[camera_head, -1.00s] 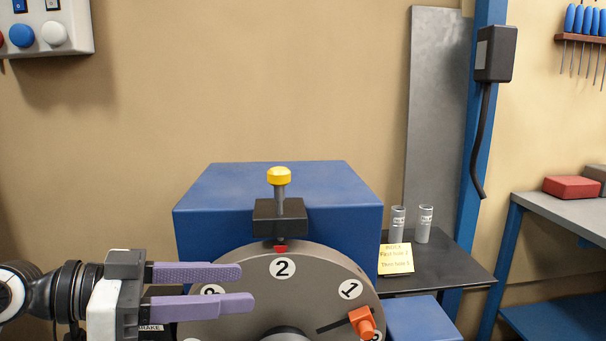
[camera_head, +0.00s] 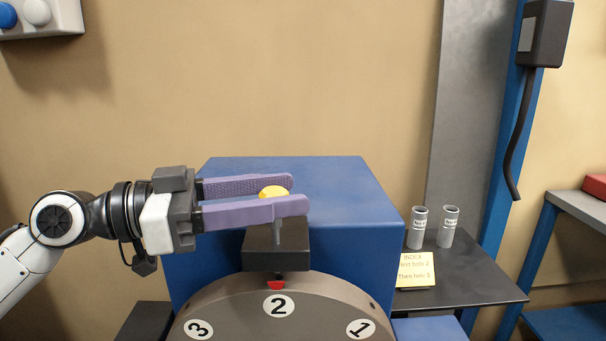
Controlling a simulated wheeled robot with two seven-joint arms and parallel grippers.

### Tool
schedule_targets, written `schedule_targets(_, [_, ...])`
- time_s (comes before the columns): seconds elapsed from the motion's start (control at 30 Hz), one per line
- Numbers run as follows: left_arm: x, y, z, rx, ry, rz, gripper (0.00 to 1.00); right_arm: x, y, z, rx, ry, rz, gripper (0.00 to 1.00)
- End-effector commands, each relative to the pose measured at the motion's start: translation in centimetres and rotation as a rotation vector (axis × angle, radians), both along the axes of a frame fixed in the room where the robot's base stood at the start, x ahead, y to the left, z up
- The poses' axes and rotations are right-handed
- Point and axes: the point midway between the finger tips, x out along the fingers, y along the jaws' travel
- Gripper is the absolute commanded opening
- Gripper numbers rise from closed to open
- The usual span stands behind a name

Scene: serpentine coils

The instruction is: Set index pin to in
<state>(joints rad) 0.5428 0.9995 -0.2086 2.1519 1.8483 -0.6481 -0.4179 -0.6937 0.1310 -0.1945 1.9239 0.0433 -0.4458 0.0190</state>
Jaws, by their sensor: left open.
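The index pin's yellow knob (camera_head: 272,191) stands upright above a dark block (camera_head: 262,257) on the front of the blue housing. Part of its grey stem shows below the fingers. My left gripper (camera_head: 300,193) comes in from the left with its two purple fingers open. The fingers lie on either side of the knob, one behind and one in front. The near finger hides the knob's lower part. I cannot tell whether either finger touches it. Below the block, a red pointer (camera_head: 276,285) lines up with number 2 on the grey disc (camera_head: 240,311). My right gripper is not in view.
The blue housing (camera_head: 350,200) fills the middle. To its right, a dark shelf (camera_head: 470,281) holds two grey cylinders (camera_head: 417,228) and a yellow note (camera_head: 415,270). A dark box with a hanging cable (camera_head: 546,35) is on the blue post. The space above the housing is clear.

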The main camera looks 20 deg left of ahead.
Motion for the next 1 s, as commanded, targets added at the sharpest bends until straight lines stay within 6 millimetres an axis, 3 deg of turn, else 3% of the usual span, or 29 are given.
schedule_targets(0.3, [1.7,-3.0,0.2,-0.001,-0.001,-0.001,0.47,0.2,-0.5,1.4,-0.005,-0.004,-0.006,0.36])
schedule_targets(0.63, [1.9,-3.2,0.0,0.000,0.000,0.000,0.47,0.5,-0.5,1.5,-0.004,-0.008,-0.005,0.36])
schedule_targets(0.9, [1.9,-3.2,0.0,0.001,0.001,0.000,0.02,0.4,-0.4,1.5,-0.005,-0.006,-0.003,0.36])
schedule_targets(1.0, [1.9,-3.2,0.0,0.001,0.001,0.000,0.00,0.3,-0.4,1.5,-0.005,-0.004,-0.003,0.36])
